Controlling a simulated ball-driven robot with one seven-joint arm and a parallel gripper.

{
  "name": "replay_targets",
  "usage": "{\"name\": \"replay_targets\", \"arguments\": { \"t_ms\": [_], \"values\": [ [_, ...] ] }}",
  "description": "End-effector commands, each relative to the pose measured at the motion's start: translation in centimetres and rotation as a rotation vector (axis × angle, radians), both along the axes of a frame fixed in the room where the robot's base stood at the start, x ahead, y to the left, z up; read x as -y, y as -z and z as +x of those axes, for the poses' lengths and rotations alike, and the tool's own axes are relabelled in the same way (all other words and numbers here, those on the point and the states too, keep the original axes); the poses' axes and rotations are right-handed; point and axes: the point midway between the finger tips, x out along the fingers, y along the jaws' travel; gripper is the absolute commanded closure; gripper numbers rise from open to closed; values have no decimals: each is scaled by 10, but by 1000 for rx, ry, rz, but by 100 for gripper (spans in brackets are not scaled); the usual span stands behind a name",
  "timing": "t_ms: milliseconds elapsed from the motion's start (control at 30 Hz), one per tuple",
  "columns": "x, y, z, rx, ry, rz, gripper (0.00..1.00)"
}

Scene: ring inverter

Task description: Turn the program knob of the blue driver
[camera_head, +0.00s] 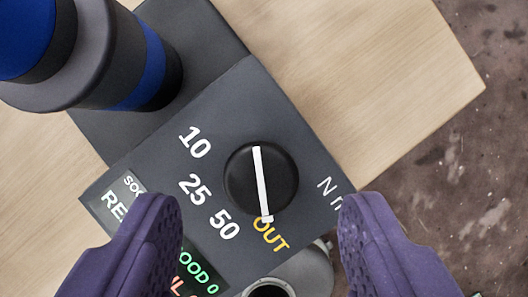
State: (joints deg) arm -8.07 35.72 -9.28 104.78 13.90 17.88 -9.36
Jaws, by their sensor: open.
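The program knob (266,181) is a round black dial with a white pointer line, on a dark grey panel (262,105). The line runs from near the knob's top to its lower edge, with its lower end by the yellow word "OUT". White marks "10", "25" and "50" stand left of the knob, and "N m" stands to its right. The blue driver (150,75), blue, black and grey, stands at the upper left. My gripper (256,215) is open and empty. Its two purple fingers are apart at the lower left and lower right, with the knob showing between and beyond them.
A lit display (128,186) on the panel is partly hidden by the left finger. A grey round part with a dark opening (268,291) is at the bottom edge. The pale wooden table (370,70) is bare at right; its edge meets a stained brown floor (470,180).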

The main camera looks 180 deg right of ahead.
Motion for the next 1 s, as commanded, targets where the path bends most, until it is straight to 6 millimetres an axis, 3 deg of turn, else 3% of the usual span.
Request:
{"name": "replay_targets", "arguments": {
  "t_ms": [167,467,500,567,733,1000],
  "values": [
    [1,22,9,0,0,-1,39],
    [1,25,11,1,1,0,39],
    [1,25,11,1,1,0,42],
    [1,25,11,1,1,0,55],
    [1,25,11,1,1,0,94],
    [0,24,11,0,27,-1,95]
  ]
}}
